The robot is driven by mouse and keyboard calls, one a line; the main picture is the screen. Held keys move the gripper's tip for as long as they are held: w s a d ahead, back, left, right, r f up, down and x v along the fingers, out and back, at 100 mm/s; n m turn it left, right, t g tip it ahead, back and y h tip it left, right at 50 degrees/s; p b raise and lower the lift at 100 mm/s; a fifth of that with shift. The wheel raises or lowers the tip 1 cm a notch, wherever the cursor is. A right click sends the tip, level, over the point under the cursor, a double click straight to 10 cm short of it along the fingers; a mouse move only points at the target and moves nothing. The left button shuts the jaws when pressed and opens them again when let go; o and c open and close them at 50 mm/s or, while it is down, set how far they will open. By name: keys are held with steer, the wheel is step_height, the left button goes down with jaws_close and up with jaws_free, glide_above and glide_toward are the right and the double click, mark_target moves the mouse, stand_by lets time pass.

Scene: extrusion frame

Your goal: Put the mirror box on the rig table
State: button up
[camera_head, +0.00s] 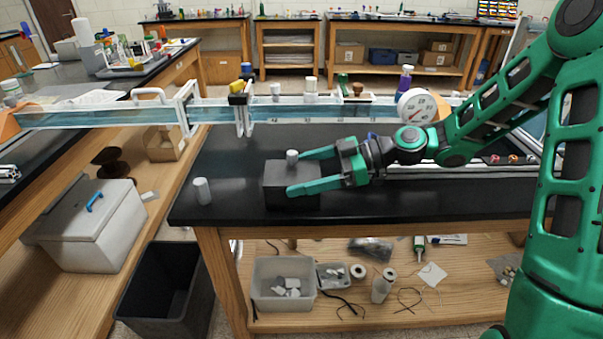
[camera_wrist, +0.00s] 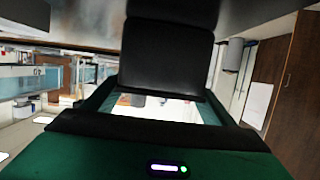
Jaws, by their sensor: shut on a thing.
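A dark grey box (camera_head: 278,187), which I take to be the mirror box, is over the black top of the rig table (camera_head: 420,204), near its front left part. My gripper (camera_head: 297,172) reaches in from the right, with one green finger along the near side of the box and one along its far side. It is shut on the box. The box also fills the upper middle of the wrist view (camera_wrist: 168,55). Whether its underside touches the tabletop is hard to tell. No mirror face shows.
A small grey cylinder (camera_head: 202,190) stands left of the box near the table corner; another (camera_head: 292,157) shows at the box's top edge. A long clear water channel (camera_head: 335,111) with a round gauge (camera_head: 416,107) runs behind. Bare black tabletop lies right of the box.

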steer(key=o, duration=1.2)
steer(key=v, duration=1.2)
